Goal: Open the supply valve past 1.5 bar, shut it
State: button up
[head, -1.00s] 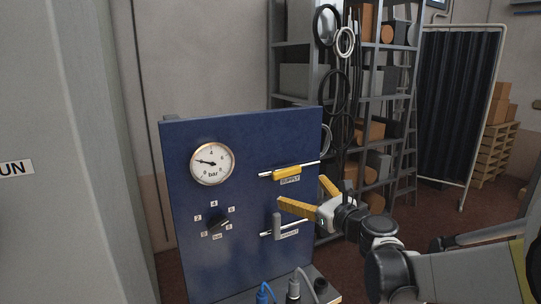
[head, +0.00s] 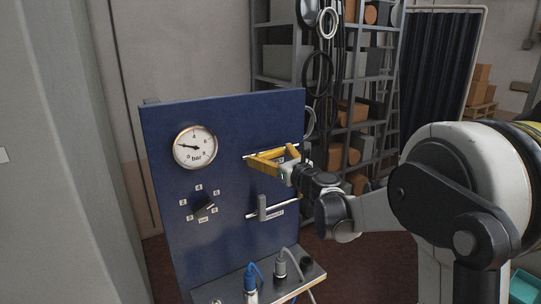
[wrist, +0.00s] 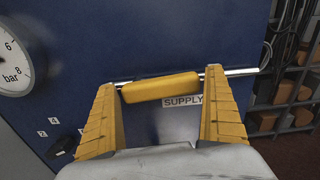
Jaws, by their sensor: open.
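The blue panel (head: 222,237) carries a round gauge (head: 195,148). Its needle points left and slightly up, below the 4; the exact reading is too small to tell. My gripper (head: 268,161) is at the upper pipe on the panel, its yellow fingers apart. In the wrist view, the yellow supply valve handle (wrist: 160,88) lies along its pipe above the SUPPLY label (wrist: 183,101). One finger is near each end of the handle; I cannot tell whether they touch it. In the head view the fingers largely hide the handle.
Below, a grey lever (head: 263,207) stands across a second pipe. A selector knob (head: 205,209) sits to its left. Cables plug into a ledge (head: 307,276) at the panel's base. A shelving rack (head: 345,105) stands behind, right of the panel.

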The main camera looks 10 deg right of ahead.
aim_at(254, 145)
jog(key=c, duration=1.2)
jog(key=shift+n, duration=0.3)
jog(key=n, duration=0.1)
jog(key=r+n, duration=0.1)
jog(key=n, duration=0.1)
jog(key=shift+s+a+n, duration=0.1)
jog(key=shift+a+n, duration=0.1)
jog(key=shift+n, duration=0.1)
jog(key=n, duration=0.3)
jog(key=r+n, duration=0.1)
jog(key=shift+s+a+n+b, duration=0.15)
jog(key=shift+a+n+b, duration=0.15)
jog(key=shift+a, duration=0.1)
jog(key=n, duration=0.3)
jog(key=a+n, duration=0.1)
jog(key=shift+s+a+r+n, duration=0.1)
jog(key=shift+s+r+n, duration=0.1)
jog(key=shift+r+n, duration=0.15)
jog(key=shift+s+a+n+b, duration=0.1)
jog(key=shift+a+n+b, duration=0.15)
jog(key=shift+n, duration=0.7)
jog(key=shift+s+a+n+b, duration=0.1)
jog(key=shift+a+n, duration=0.2)
jog(key=shift+n, duration=0.6)
